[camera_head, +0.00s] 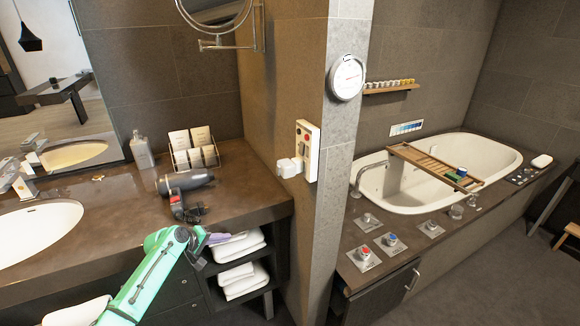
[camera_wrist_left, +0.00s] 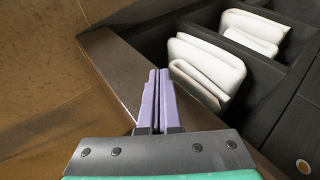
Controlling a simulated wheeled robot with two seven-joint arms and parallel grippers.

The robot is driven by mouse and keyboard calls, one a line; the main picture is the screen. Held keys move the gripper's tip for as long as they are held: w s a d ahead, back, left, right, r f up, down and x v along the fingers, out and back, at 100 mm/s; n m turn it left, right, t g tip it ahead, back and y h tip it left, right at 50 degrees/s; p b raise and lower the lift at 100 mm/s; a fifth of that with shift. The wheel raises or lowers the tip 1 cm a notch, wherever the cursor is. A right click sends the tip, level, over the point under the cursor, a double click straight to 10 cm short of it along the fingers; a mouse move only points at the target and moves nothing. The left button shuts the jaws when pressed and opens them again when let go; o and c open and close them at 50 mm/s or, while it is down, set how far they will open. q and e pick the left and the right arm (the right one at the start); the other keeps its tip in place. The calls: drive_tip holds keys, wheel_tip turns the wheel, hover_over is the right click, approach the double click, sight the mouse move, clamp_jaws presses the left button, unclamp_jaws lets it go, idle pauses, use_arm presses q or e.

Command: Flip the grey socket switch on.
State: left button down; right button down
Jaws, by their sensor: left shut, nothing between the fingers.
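A cream socket panel (camera_head: 313,160) is mounted on the side of the tiled pillar, above the right end of the counter. It carries small dark and red parts, and a white plug block (camera_head: 288,168) sticks out at its lower left. The grey switch is too small to make out clearly, so its position cannot be told. My left gripper (camera_head: 219,238) is at the counter's front edge, below and left of the panel and well apart from it. Its purple fingers (camera_wrist_left: 158,75) are together and empty in the wrist view. My right gripper is not in view.
A hair dryer (camera_head: 186,181) lies on the counter (camera_head: 115,205) near the card rack (camera_head: 193,148) and bottle (camera_head: 142,151). Folded towels (camera_head: 238,247) sit in shelves under the counter, close to my left gripper. A round dial (camera_head: 346,77) hangs above the panel.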

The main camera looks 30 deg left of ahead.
sight(300, 153)
use_arm(q)
drive_tip(key=d+r+t+h, duration=0.1)
drive_tip(key=d+r+h, duration=0.1)
drive_tip(key=r, duration=0.8)
drive_tip(key=w+d+r+m+t+h+b, duration=0.1)
drive_tip(key=d+r+h, duration=0.2)
drive_tip(key=r, duration=0.7)
drive_tip(key=w+d+r+m+h+b, duration=0.1)
drive_tip(key=d+r, duration=0.3)
drive_tip(key=r, duration=0.6)
drive_tip(key=shift+d+r+t+h, duration=0.25)
drive_tip(key=shift+t+h, duration=0.15)
drive_tip(key=shift+h, duration=0.4)
drive_tip(key=shift+w+f, duration=0.1)
drive_tip(key=p+x, duration=0.6)
drive_tip(key=x, duration=0.7)
drive_tip(key=shift+w+d+p, duration=0.1)
drive_tip(key=shift+w+p, duration=0.2)
drive_tip(key=shift+w+d, duration=0.15)
drive_tip(key=shift+f, duration=0.15)
